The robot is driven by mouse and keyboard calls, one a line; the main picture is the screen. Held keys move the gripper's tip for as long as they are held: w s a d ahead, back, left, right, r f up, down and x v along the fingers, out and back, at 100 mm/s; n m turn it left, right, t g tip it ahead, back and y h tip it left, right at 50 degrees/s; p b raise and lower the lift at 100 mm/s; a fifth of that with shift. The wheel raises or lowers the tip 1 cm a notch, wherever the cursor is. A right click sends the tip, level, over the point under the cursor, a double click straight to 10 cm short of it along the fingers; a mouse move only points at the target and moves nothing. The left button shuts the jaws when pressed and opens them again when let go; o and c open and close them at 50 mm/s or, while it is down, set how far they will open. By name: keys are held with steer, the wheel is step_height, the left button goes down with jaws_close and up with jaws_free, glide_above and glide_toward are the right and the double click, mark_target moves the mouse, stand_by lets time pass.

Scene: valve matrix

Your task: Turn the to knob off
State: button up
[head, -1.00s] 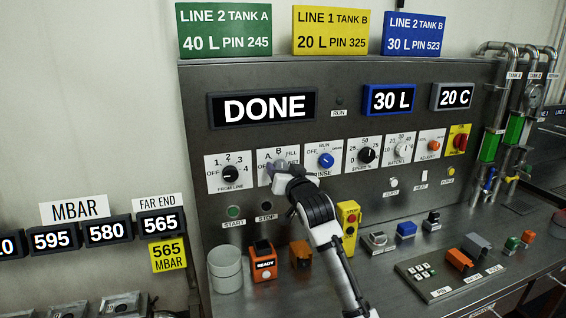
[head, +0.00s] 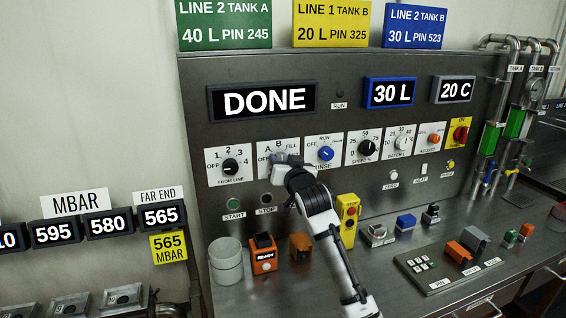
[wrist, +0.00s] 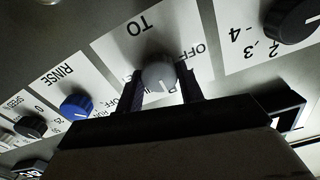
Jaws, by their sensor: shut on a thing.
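The TO knob (wrist: 158,75) is a round grey knob on a white plate, seen upside down in the wrist view. Its plate (head: 265,177) in the head view has A, B and FILL marks along the top, with OFF partly covered. My gripper (wrist: 160,82) has one finger on each side of the knob and is shut on it. In the head view my gripper (head: 284,160) hides the knob. The knob's exact pointer direction is hard to tell.
The black FROM LINE knob (head: 230,166) is on the left and the blue RINSE knob (head: 326,154) on the right, both close. START (head: 233,203) and STOP (head: 266,199) buttons sit below. A yellow pendant (head: 348,220) stands right of my arm. The display (head: 264,102) reads DONE.

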steer(key=shift+f+n+b, duration=0.1)
steer(key=shift+n+b, duration=0.2)
steer(key=shift+b, duration=0.1)
steer(key=n+b, duration=1)
steer(key=n, duration=0.7)
steer(key=shift+a+b, duration=0.2)
steer(key=shift+b, duration=0.15)
steer(key=o, duration=1)
steer(key=shift+s, duration=0.1)
